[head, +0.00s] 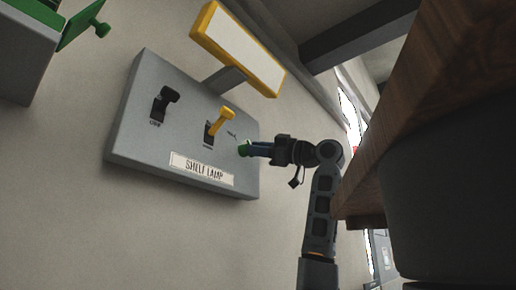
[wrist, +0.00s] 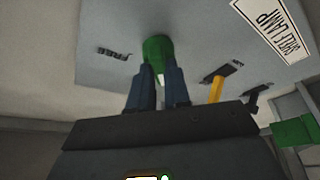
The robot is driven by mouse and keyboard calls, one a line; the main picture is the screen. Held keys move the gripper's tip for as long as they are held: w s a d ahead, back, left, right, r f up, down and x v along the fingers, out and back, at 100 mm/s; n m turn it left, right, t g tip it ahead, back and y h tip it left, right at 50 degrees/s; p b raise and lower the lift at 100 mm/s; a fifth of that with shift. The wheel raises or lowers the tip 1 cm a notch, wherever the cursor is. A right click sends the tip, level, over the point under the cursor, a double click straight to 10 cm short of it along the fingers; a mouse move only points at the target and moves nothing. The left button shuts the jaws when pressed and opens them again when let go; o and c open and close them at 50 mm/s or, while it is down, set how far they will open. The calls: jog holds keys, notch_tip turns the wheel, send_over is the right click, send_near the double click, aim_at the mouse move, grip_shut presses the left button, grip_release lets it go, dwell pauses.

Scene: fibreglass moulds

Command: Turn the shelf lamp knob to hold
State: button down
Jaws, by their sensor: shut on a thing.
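The grey control panel (head: 150,130) is fixed to the wall and carries a "SHELF LAMP" label (head: 203,169). A green knob (head: 243,148) sits at the panel's right side. My gripper (head: 252,149) reaches it from the right and is shut on it. In the wrist view the green knob (wrist: 157,49) lies between the two blue-grey fingers of my gripper (wrist: 160,78). A small mark (wrist: 115,53) beside the knob seems to read "FREE". The fingers hide part of the knob, and its exact turn angle is hard to tell.
A yellow lever (head: 219,121) and a black lever (head: 166,101) stand on the same panel. A yellow-framed white plate (head: 238,47) juts out above it. A green-handled box (head: 25,45) is at upper left. A wooden edge (head: 425,90) is close at the right.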

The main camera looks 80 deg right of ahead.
jog(key=shift+n, duration=0.5)
jog(key=c, duration=1.1)
grip_release()
jog(key=shift+w, duration=0.1)
jog(key=b+v, duration=0.2)
jog(key=v, duration=0.5)
jog(key=shift+s, duration=0.45)
